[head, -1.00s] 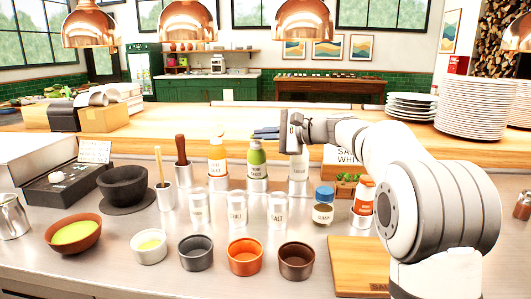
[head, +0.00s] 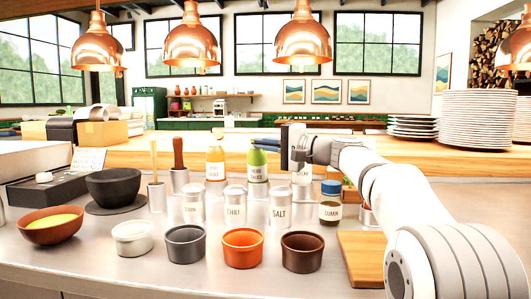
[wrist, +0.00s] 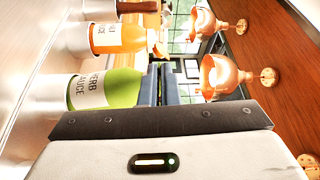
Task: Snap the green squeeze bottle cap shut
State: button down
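The green squeeze bottle (head: 258,168), labelled herb sauce, stands upright at the back of the steel counter in a metal holder. In the wrist view the bottle (wrist: 122,88) lies sideways across the left. Its top end is close to my fingers, and the cap's state is too small to tell.
An orange sauce bottle (head: 215,165) stands left of the green one. A pale bottle (head: 303,182) is partly hidden below my gripper. Copper lamps (head: 302,42) hang above.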

jog(key=c, duration=2.1)
grip_release()
jog(key=shift+c, duration=0.2)
jog(key=o, duration=0.5)
notch_tip(320, 180, up, 10)
jog(key=p, duration=0.5)
